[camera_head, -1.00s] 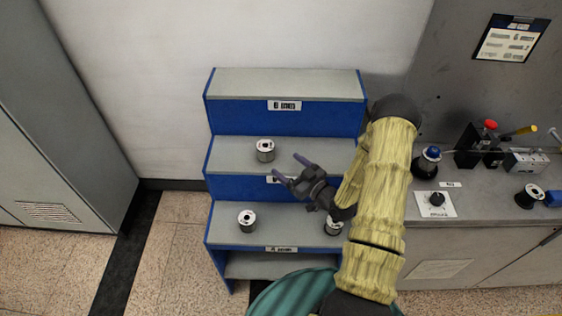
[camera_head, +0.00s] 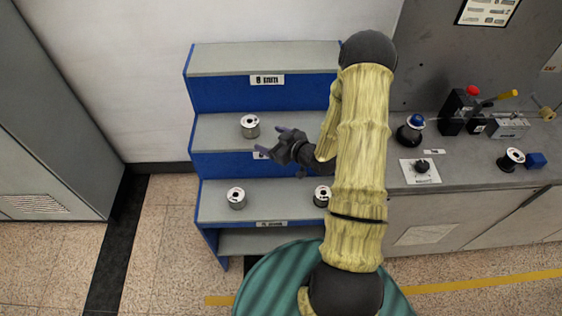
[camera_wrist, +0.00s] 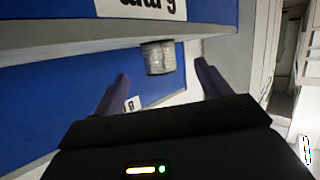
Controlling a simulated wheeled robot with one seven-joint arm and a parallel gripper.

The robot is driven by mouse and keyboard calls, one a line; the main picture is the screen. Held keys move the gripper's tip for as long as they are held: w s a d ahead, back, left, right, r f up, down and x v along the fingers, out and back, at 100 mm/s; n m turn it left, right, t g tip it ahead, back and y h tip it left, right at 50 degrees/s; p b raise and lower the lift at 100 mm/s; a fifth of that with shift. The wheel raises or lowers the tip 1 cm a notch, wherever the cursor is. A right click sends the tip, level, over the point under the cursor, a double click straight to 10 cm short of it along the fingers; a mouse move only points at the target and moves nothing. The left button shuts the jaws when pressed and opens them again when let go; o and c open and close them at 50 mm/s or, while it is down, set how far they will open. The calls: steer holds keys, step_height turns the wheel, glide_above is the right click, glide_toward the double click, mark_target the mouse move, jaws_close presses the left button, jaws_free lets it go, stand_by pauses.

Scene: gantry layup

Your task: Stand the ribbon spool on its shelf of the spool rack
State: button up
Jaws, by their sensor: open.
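The spool rack (camera_head: 263,61) is a blue stepped stand with grey shelves. One silver-grey spool (camera_head: 250,127) stands upright on the middle shelf. Two similar spools stand on the lower shelf, one at left (camera_head: 236,198) and one at right (camera_head: 322,196), partly beside my arm. I cannot tell by looks which one is the ribbon spool. My gripper (camera_head: 270,141) is open and empty, just right of the middle-shelf spool and apart from it. In the wrist view a spool (camera_wrist: 158,57) shows beyond and between the open fingertips.
A grey bench (camera_head: 455,174) at right holds a dark spool (camera_head: 511,159), a blue-topped round item (camera_head: 411,129), a black knob (camera_head: 421,166) and a lever device (camera_head: 460,108). The rack's top shelf is bare. A grey cabinet (camera_head: 45,130) stands at left.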

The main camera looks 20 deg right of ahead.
steer(key=s+a+r+m+g+h, duration=0.2)
steer(key=s+r+g, duration=0.3)
steer(key=s, duration=0.5)
steer(key=s+a+r+m+g+h, duration=0.2)
steer(key=s+r+m+g+h, duration=0.2)
steer(key=s+r, duration=0.5)
steer(key=shift+s+a+g, duration=0.15)
steer(key=shift+s+g, duration=0.35)
steer(key=shift+s, duration=0.15)
